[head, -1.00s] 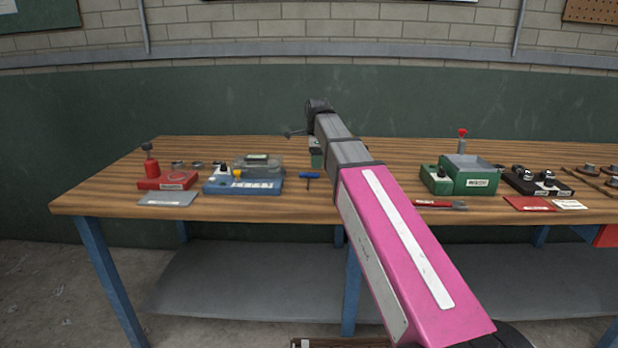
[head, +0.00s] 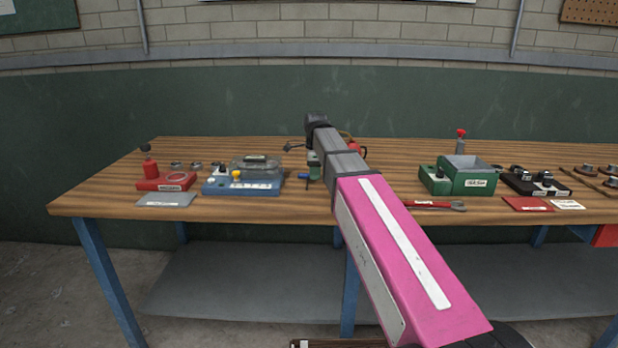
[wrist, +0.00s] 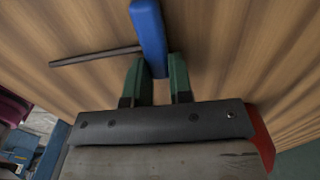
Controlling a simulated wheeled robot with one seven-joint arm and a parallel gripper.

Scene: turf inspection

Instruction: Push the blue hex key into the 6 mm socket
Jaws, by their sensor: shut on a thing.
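The blue hex key (wrist: 149,30) is in the wrist view with its blue handle between my gripper's green fingers. My gripper (wrist: 158,62) is shut on that handle. The dark shaft of the key (wrist: 95,57) runs to the left from the handle, over the wooden surface. In the head view a small part of the blue handle (head: 304,176) shows left of my arm, at the tabletop; the fingers are mostly hidden there. A blue block with a row of white labels (head: 240,187) stands to its left. I cannot read the labels or tell which socket is 6 mm.
A red fixture (head: 166,183) and a grey plate (head: 166,200) are at the bench's left. A green box (head: 470,182), a red-handled wrench (head: 430,205) and a black fixture (head: 537,184) are to the right. Bare wood lies in front of the blue block.

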